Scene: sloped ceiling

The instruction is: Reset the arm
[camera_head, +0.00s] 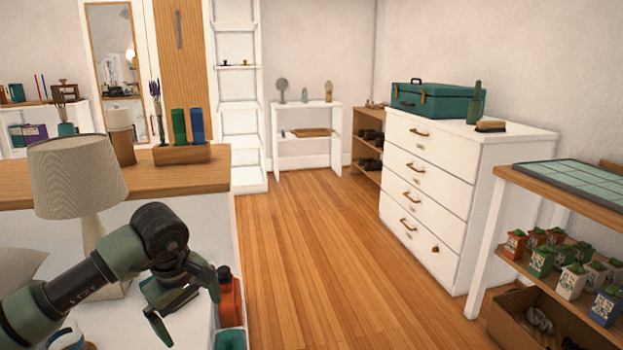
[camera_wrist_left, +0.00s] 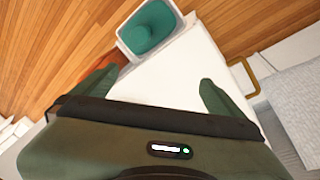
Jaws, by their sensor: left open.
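My left arm, green and black, comes in from the lower left of the head view. Its gripper (camera_head: 187,312) points down over a white surface (camera_head: 115,325) beside the lamp (camera_head: 78,177). The gripper is open, with two green fingers spread apart. In the left wrist view the open fingers (camera_wrist_left: 155,86) have only the white surface (camera_wrist_left: 178,75) between and beyond them; nothing is held. A white-rimmed container with a teal inside (camera_wrist_left: 150,30) lies past the fingertips. My right gripper is not in view.
An orange bottle (camera_head: 230,297) stands just right of the gripper. A wooden-topped counter (camera_head: 200,180) rises behind the arm. The wooden floor (camera_head: 310,260) in the middle is clear. A white drawer chest (camera_head: 430,205) and a shelf of small plant pots (camera_head: 545,262) are on the right.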

